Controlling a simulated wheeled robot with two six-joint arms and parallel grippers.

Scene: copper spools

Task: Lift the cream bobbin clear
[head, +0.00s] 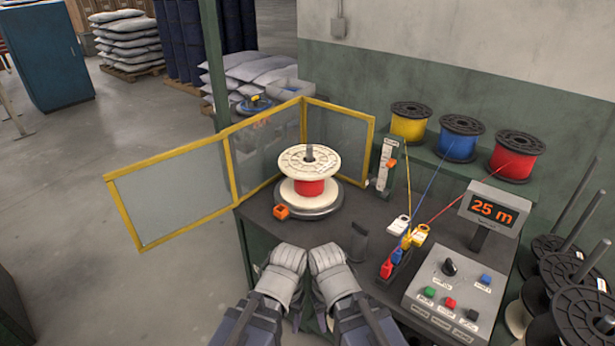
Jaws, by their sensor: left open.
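The cream bobbin (308,160) sits upright on a round base (322,210) on the dark bench, with red wire around its core. A grey spindle (310,152) pokes up through its middle. My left gripper (289,254) is at the bench's front edge, in front of the bobbin and apart from it. It is open, and no object shows in it. My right gripper (327,256) is close beside it, also apart from the bobbin. Its fingers are too bunched in this view to tell whether they are open.
A yellow-framed clear guard (232,170) stands behind and left of the bobbin. An orange block (281,212) lies by the base. Wires run from several spools (458,140) to colored clips (416,236). A control box (452,295) and a 25 m display (493,210) are right.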

